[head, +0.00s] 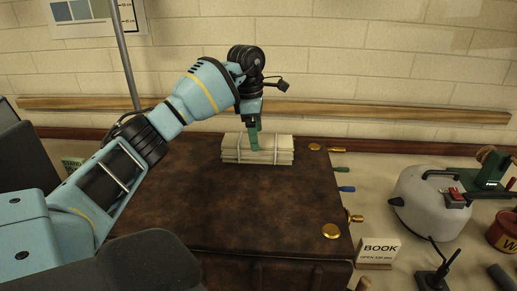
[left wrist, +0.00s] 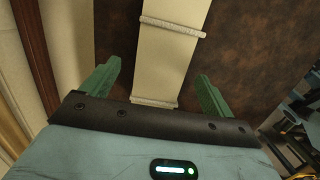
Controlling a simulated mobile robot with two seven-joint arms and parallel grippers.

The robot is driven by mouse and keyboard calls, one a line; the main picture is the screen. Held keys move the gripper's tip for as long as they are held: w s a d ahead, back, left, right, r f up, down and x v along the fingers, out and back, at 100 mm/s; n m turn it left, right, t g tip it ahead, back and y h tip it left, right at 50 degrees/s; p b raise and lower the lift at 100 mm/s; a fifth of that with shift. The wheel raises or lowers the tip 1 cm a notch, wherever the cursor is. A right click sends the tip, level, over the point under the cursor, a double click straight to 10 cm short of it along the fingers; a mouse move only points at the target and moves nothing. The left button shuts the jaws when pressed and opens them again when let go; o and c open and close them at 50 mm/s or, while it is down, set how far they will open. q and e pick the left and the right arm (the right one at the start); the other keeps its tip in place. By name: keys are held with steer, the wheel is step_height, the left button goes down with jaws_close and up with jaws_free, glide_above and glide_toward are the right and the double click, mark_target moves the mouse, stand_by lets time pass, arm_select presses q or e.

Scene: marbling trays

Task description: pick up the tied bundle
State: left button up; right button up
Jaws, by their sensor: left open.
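The tied bundle (head: 280,156) is a pale, flat stack bound with light ties. It lies on a dark brown leathery top. In the left wrist view the bundle (left wrist: 168,60) runs up from between the fingers, with two ties across it. My left gripper (head: 255,140) is above and at the bundle in the head view, pointing down. In the left wrist view its green fingers (left wrist: 160,88) are apart, one on each side of the bundle, with gaps to it. Whether the fingers touch the top cannot be told. My right gripper is not in view.
The brown top (head: 200,215) is otherwise clear apart from brass discs (head: 331,231) at its right edge. Right of it stand a grey kettle-like vessel (head: 425,200), a BOOK sign (head: 378,251) and a red tin (head: 503,232). A wooden rail (head: 400,115) runs along the wall behind.

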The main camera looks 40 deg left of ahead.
arm_select(q)
steer(key=shift+w+d+f, duration=0.1)
steer(key=shift+d+f, duration=0.1)
steer(key=shift+f, duration=1.05)
steer(key=shift+w+d+f, duration=0.1)
steer(key=shift+d+f, duration=0.05)
steer(key=shift+f, duration=1.1)
steer(key=c, duration=1.3)
